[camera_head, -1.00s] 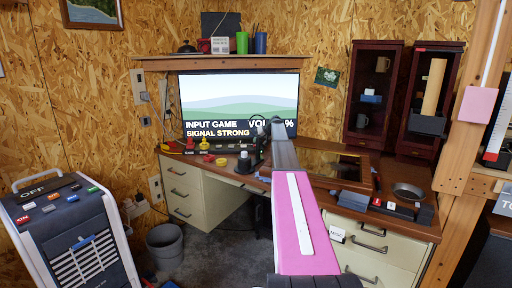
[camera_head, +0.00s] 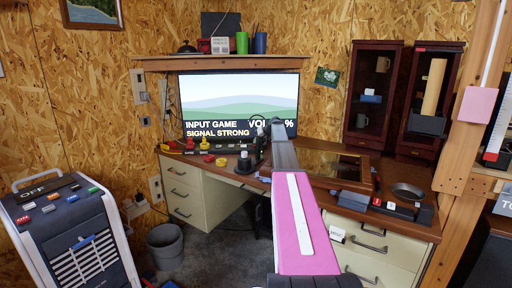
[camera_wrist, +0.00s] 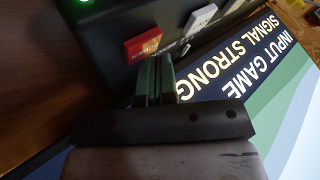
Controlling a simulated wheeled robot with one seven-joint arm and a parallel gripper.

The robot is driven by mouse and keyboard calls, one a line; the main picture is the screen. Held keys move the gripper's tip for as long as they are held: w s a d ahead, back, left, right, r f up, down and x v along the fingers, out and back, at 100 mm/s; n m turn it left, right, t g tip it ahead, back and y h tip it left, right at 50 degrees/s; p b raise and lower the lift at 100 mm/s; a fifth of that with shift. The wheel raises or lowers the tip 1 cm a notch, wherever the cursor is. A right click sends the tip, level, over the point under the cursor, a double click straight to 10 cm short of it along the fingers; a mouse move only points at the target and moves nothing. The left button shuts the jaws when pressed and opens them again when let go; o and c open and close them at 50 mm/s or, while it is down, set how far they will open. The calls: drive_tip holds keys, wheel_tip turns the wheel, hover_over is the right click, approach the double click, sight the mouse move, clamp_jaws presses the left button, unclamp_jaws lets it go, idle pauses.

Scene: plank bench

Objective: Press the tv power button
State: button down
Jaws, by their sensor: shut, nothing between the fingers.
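The TV (camera_head: 230,92) is lit on the desk in the head view, showing hills and the words "INPUT GAME" and "SIGNAL STRONG". In the wrist view its screen (camera_wrist: 290,95) is turned around, beside a dark strip (camera_wrist: 110,22) that carries a row of buttons. A red button (camera_wrist: 142,43) with small lettering too blurred to read and a white button (camera_wrist: 200,19) stand on the strip. A green light (camera_wrist: 84,2) glows at the top edge. My gripper (camera_wrist: 155,68) is shut and empty, its fingertips close to the red button. I cannot tell whether they touch it.
In the head view, several small red and yellow items stand on the desk (camera_head: 430,227) below the TV. A shelf (camera_head: 220,62) hangs above the screen. Dark cabinets (camera_head: 374,100) stand at the right. A wheeled unit with buttons (camera_head: 75,235) stands at the left.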

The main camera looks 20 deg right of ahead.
drive_tip(key=shift+f, duration=0.15)
idle(0.5)
drive_tip(key=shift+r, duration=0.85)
drive_tip(key=shift+r, duration=2.55)
